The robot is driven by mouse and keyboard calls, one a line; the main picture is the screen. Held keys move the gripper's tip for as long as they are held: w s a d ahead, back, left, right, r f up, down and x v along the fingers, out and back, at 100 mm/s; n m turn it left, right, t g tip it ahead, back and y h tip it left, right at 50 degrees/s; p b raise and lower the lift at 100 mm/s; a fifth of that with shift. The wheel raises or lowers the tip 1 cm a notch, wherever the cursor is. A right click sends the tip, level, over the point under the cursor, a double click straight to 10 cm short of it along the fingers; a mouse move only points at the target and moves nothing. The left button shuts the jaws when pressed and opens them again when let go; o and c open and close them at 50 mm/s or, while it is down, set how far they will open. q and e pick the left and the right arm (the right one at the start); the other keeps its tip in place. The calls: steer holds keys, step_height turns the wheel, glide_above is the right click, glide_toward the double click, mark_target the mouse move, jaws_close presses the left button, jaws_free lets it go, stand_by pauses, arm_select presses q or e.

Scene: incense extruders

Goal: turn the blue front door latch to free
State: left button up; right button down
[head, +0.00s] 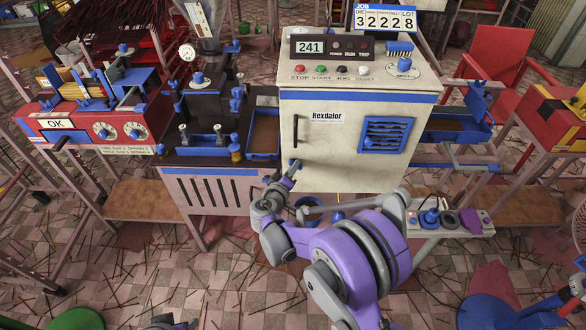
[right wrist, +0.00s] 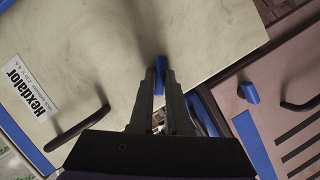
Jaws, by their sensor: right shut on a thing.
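The blue front door latch (right wrist: 158,91) is on the lower left part of the cream front door (head: 340,165) of the Hexdalor cabinet. In the right wrist view it sits between my right gripper's (right wrist: 160,88) fingertips, which are shut on it. In the head view my right gripper (head: 292,170) reaches up to the door's lower left edge, and its fingers and my arm largely cover the latch. The door looks closed. My left gripper's fingers do not show.
A dark bar handle (right wrist: 78,127) is on the door above the latch, apart from my gripper. A blue vent (head: 386,135) is at the door's right. A power strip (head: 450,222) is beside my right arm. Sticks litter the tiled floor.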

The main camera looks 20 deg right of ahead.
stand_by(0.3)
steer(key=c, duration=0.9)
jaws_free()
steer(key=shift+s+a, duration=0.1)
steer(key=v, duration=1)
steer(key=shift+s+a+r+p, duration=0.15)
steer(key=shift+s+a+p, duration=0.05)
steer(key=shift+p, duration=0.1)
